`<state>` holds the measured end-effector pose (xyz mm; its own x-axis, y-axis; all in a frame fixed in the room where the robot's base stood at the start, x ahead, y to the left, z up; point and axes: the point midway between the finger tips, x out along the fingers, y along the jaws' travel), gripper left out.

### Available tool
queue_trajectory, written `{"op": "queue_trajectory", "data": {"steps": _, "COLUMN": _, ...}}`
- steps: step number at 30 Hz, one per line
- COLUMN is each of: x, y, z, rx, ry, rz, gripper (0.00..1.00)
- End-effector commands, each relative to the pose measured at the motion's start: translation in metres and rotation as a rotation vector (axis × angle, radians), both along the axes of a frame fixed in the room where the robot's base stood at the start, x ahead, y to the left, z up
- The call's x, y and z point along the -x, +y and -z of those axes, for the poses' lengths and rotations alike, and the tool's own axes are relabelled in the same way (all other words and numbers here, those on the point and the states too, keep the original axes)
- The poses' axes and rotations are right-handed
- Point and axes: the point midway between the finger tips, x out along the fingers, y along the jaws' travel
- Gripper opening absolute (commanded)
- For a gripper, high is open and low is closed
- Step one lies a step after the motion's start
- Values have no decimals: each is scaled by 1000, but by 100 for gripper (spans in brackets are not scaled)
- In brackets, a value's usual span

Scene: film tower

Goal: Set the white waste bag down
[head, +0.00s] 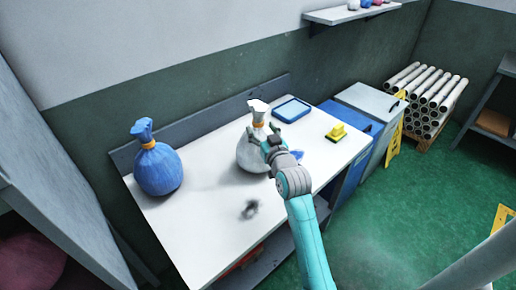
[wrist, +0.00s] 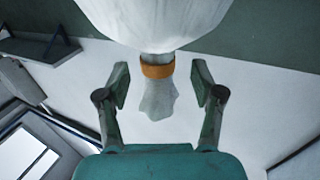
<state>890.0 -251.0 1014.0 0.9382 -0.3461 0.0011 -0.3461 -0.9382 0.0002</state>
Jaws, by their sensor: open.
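The white waste bag (head: 250,154) stands upright on the white worktop (head: 190,218), tied at the neck with an orange band. In the wrist view the white waste bag (wrist: 155,18) fills the top, with its orange band and gathered neck between my fingers. My gripper (head: 264,138) is at the bag's neck in the head view. In the wrist view my gripper (wrist: 160,84) is open, with a visible gap between each finger and the neck. My gripper hides part of the bag's right side in the head view.
A blue tied bag (head: 157,168) stands at the worktop's left end. A blue tray (head: 292,110), a yellow object (head: 337,132) and a dark smudge or small object (head: 250,209) are also on the worktop. Lidded bins (head: 368,101) stand beyond its right end. The worktop's front left is clear.

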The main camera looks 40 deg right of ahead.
Motion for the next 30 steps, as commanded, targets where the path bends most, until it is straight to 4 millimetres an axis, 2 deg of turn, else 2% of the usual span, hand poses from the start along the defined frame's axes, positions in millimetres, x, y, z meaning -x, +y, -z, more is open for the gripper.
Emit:
{"op": "queue_trajectory", "data": {"steps": 7, "x": -30, "y": -14, "z": -3, "rx": 0, "ry": 1, "rz": 0, "gripper": 67}}
{"op": "queue_trajectory", "data": {"steps": 17, "x": -36, "y": -16, "z": -2, "rx": 0, "ry": 1, "rz": 0, "gripper": 67}}
{"op": "queue_trajectory", "data": {"steps": 25, "x": -36, "y": -16, "z": -2, "rx": 0, "ry": 1, "rz": 0, "gripper": 2}}
{"op": "queue_trajectory", "data": {"steps": 30, "x": -36, "y": -16, "z": -3, "rx": 0, "ry": -1, "rz": 0, "gripper": 0}}
